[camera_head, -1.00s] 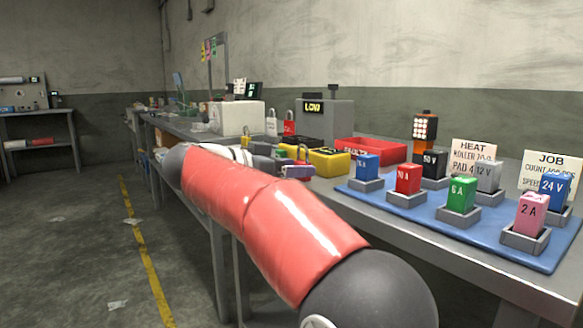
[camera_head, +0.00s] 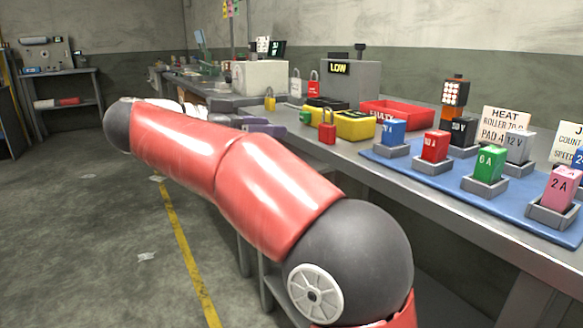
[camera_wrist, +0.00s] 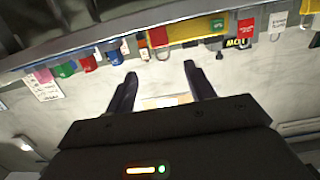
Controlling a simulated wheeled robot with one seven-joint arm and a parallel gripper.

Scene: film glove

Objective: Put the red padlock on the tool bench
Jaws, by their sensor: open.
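A red padlock (camera_head: 327,133) stands upright near the front edge of the long grey workbench (camera_head: 385,172), in front of a yellow bin. In the wrist view, which is upside down, a red padlock (camera_wrist: 158,37) shows against the yellow bin. A second red padlock-shaped piece (camera_head: 314,87) stands farther back. My gripper (camera_wrist: 160,88) is open and empty, its two dark fingers apart and clear of the padlock. My arm hides part of the bench front. A separate bench (camera_head: 62,72) with a tool panel stands at the back left; it may be the tool bench.
The yellow bin (camera_head: 355,126), a red tray (camera_head: 398,111) and a blue mat (camera_head: 405,164) with several labelled blocks crowd the bench. A yellow padlock (camera_head: 269,101) and a green one (camera_head: 305,117) stand near. The floor (camera_head: 95,225) at left is open.

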